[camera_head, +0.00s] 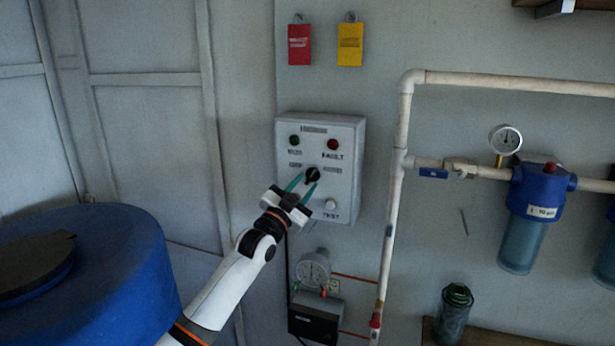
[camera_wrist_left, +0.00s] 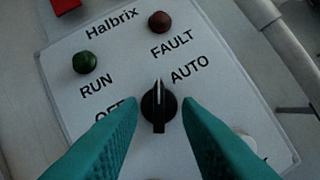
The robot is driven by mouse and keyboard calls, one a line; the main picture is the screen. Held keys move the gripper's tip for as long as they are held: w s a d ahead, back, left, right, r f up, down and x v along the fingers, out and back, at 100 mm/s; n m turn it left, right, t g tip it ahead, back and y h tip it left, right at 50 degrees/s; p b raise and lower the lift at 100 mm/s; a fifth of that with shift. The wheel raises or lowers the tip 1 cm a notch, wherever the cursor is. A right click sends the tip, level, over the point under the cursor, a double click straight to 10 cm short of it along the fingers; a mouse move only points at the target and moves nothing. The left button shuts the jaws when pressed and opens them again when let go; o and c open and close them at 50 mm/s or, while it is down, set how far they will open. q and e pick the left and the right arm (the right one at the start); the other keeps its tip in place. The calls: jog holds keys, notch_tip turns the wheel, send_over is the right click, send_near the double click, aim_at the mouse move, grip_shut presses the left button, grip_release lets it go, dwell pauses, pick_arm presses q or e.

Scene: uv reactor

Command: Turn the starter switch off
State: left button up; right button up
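The starter switch is a black rotary knob (camera_head: 313,174) on a grey-white control box (camera_head: 345,148) on the wall. In the left wrist view the knob (camera_wrist_left: 158,107) has a white pointer line that points straight up in the picture, to the AUTO side on the tilted panel. The OFF label (camera_wrist_left: 110,109) is partly hidden by a finger. My left gripper (camera_head: 308,181) has teal fingers, one on each side of the knob. In the left wrist view the left gripper (camera_wrist_left: 159,106) is open with narrow gaps beside the knob. My right gripper is not in view.
The box also carries a green RUN lamp (camera_head: 294,140), a red FAULT lamp (camera_head: 332,144) and a white button (camera_head: 331,204). A pipe (camera_head: 396,200) runs just right of the box. A gauge (camera_head: 314,268) sits below, and a blue drum (camera_head: 120,265) stands at the left.

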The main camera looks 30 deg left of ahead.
pick_arm(q)
jog(key=shift+w+r, duration=0.4)
jog(key=shift+w, duration=0.45)
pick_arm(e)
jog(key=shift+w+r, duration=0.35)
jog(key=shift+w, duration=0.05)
pick_arm(q)
grip_shut()
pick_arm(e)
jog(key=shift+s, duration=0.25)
